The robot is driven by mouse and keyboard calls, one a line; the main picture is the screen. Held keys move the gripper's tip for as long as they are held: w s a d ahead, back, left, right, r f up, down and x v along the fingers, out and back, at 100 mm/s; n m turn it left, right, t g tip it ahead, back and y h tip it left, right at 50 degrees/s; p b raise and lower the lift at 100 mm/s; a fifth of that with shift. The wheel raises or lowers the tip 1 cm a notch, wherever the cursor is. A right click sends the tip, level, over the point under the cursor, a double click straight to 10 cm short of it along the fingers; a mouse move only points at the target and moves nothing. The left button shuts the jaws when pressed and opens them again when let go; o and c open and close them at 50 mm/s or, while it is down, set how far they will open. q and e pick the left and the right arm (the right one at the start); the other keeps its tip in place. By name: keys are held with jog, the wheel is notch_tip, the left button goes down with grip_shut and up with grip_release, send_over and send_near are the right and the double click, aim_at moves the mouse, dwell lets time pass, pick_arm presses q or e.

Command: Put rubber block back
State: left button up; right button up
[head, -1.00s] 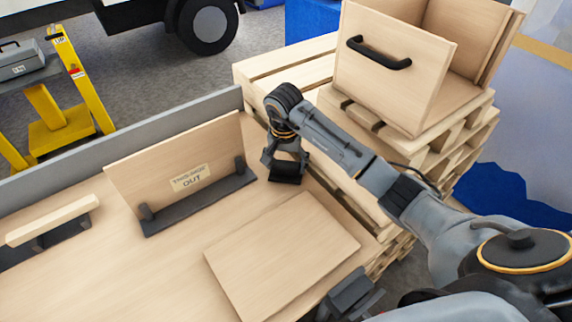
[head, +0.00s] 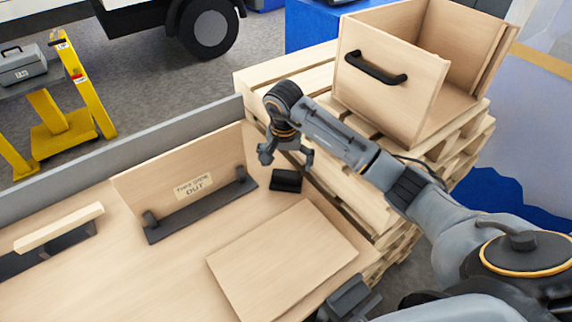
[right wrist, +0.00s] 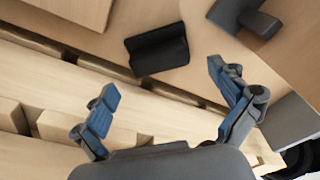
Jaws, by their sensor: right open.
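The black rubber block (head: 286,180) lies flat on the wooden table (head: 120,285), near its right end, between the upright panel's holder and the table edge. My right gripper (head: 286,160) is open and empty just above and behind the block, apart from it. In the right wrist view the block (right wrist: 158,50) lies beyond the two spread blue-padded fingertips of the gripper (right wrist: 163,80), with nothing between them.
An upright wooden panel (head: 150,170) with a label stands in a dark holder (head: 205,212) left of the block. A flat board (head: 283,258) lies in front. An open wooden box (head: 385,95) with a black handle sits on stacked pallets (head: 315,80) at the right.

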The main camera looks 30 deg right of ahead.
aim_at(285, 177)
pick_arm(q)
notch_tip(285, 177, up, 5)
jog(key=p, duration=0.3)
jog(key=shift+f, duration=0.1)
pick_arm(e)
notch_tip(285, 177, up, 8)
jog(key=shift+s+a, duration=0.25)
jog(key=shift+s, duration=0.15)
pick_arm(q)
jog(key=shift+w, duration=0.1)
pick_arm(e)
jog(key=shift+f, duration=0.2)
